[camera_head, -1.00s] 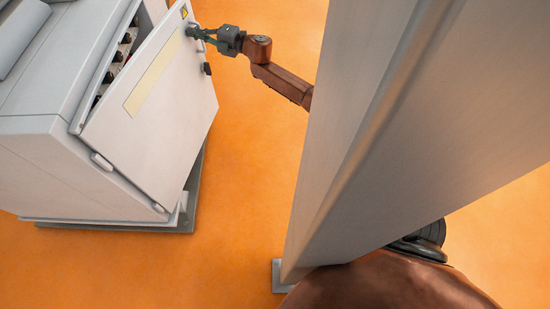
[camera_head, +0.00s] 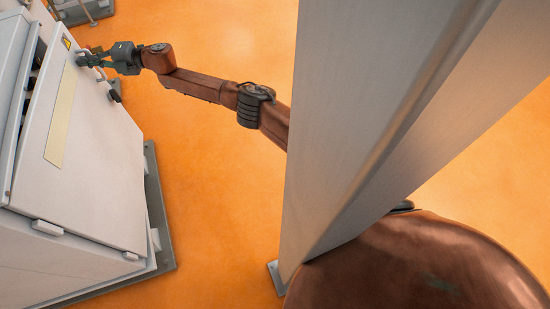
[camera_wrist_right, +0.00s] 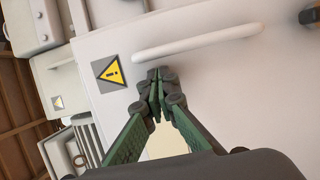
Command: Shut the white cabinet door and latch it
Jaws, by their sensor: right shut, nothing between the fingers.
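The white cabinet door (camera_head: 95,160) stands ajar, with a dark gap along its upper left edge in the head view. It has a pale yellow strip, a yellow warning sign and a black knob (camera_head: 114,96). In the wrist view I see the door's white bar handle (camera_wrist_right: 197,42), the warning sign (camera_wrist_right: 108,72) and a dark knob (camera_wrist_right: 309,16) at the upper right. My right gripper (camera_head: 82,61) is at the door's upper part by the handle. Its fingers (camera_wrist_right: 155,80) are together and empty, just below the handle's left end; contact is unclear. My left gripper is not in view.
The cabinet body (camera_head: 50,277) stands on a grey base (camera_head: 157,215). A large grey pillar (camera_head: 350,110) fills the middle of the head view and hides part of my arm. Orange floor between cabinet and pillar is clear. Another grey unit (camera_head: 82,10) stands at the upper left.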

